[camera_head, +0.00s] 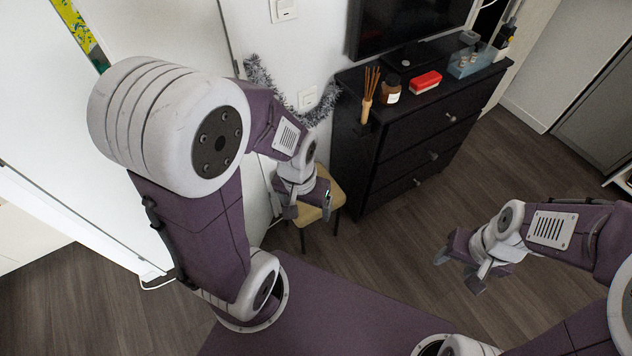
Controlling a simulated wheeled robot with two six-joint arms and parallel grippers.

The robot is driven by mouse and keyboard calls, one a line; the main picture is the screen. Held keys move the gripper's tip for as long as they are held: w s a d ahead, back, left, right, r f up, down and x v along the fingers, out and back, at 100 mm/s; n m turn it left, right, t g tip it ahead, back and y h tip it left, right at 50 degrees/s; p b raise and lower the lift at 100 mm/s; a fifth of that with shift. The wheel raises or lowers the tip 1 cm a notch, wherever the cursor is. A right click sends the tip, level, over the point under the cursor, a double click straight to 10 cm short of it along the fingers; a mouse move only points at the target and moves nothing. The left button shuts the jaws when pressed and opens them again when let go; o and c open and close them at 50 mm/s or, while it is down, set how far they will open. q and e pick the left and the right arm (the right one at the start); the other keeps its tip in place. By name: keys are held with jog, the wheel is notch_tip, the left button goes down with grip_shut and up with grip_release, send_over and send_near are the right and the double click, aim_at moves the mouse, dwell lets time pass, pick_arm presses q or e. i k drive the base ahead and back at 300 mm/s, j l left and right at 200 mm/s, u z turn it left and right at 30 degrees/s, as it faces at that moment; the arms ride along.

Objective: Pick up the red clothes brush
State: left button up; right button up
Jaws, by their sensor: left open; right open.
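The red clothes brush (425,81) lies on top of the black dresser (422,113), near its front edge, with a pale strip along its lower side. My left gripper (309,213) is open and empty, above a small wooden stool left of the dresser and well below and left of the brush. My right gripper (459,276) is open and empty, over the bare floor in front of the dresser. Neither gripper touches the brush.
A brown jar (391,90) stands just left of the brush, and a reed diffuser (367,105) farther left. A blue-grey tray (470,66) with small items is to the right. A dark screen (405,25) is behind. The stool (325,190) stands beside the dresser. Floor in front is clear.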

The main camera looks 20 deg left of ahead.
aim_at(429, 80)
jog(key=i+l+u, duration=0.3)
jog(key=i+l, duration=0.15)
jog(key=i+l+u, duration=0.15)
jog(key=l, duration=0.25)
jog(key=i+l+u, duration=0.3)
jog(key=l, duration=0.35)
jog(key=i+l+u, duration=0.15)
jog(key=l, duration=0.25)
jog(key=i+l+u, duration=0.15)
jog(key=l, duration=0.25)
jog(key=i+l+u, duration=0.15)
jog(key=l, duration=0.2)
